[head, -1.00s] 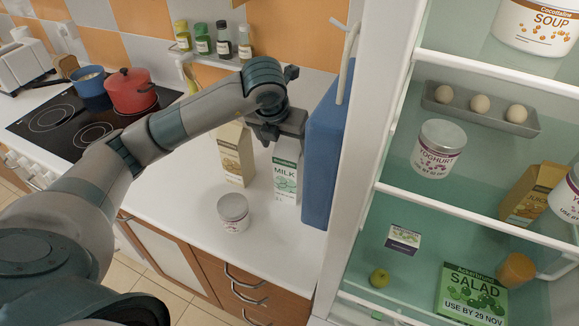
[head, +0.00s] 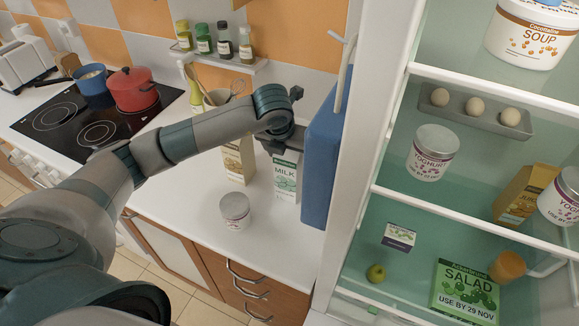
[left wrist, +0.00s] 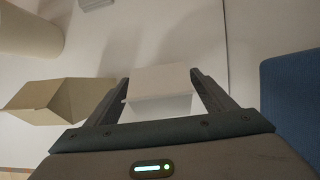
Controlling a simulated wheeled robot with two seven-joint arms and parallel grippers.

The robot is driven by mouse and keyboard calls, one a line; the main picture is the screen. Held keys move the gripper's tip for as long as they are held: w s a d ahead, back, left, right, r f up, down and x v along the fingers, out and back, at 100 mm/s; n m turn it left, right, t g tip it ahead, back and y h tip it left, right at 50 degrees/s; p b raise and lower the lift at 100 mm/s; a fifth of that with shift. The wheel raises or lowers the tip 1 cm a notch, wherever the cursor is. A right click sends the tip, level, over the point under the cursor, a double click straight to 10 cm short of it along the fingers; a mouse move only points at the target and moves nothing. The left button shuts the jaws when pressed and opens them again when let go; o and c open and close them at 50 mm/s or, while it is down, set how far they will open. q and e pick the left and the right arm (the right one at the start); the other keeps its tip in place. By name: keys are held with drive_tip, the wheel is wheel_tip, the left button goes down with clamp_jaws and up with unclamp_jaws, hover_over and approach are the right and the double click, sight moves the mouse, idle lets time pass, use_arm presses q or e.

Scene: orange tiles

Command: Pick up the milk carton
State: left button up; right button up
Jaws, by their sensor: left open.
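The milk carton (head: 286,178) is white with green print and stands upright on the white counter, right beside the blue fridge-side panel. My left gripper (head: 290,146) is at the carton's top in the head view. In the left wrist view the carton's pale top (left wrist: 160,88) lies between the two spread fingers of my left gripper (left wrist: 160,78). The gripper is open, with a finger on each side of the carton; whether they touch it I cannot tell. My right gripper is not in view.
A tan carton (head: 238,160) stands just left of the milk; it also shows in the left wrist view (left wrist: 62,100). A yoghurt tub (head: 235,211) stands in front. The blue panel (head: 322,165) is close on the right. A red pot (head: 133,89) sits on the hob.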

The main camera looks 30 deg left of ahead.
use_arm(q)
drive_tip(key=p+x, duration=0.1)
drive_tip(key=x, duration=0.1)
drive_tip(key=shift+w+f, duration=0.15)
drive_tip(key=shift+f, duration=0.2)
clamp_jaws()
drive_tip(key=shift+w+r, duration=0.1)
drive_tip(key=shift+r, duration=0.05)
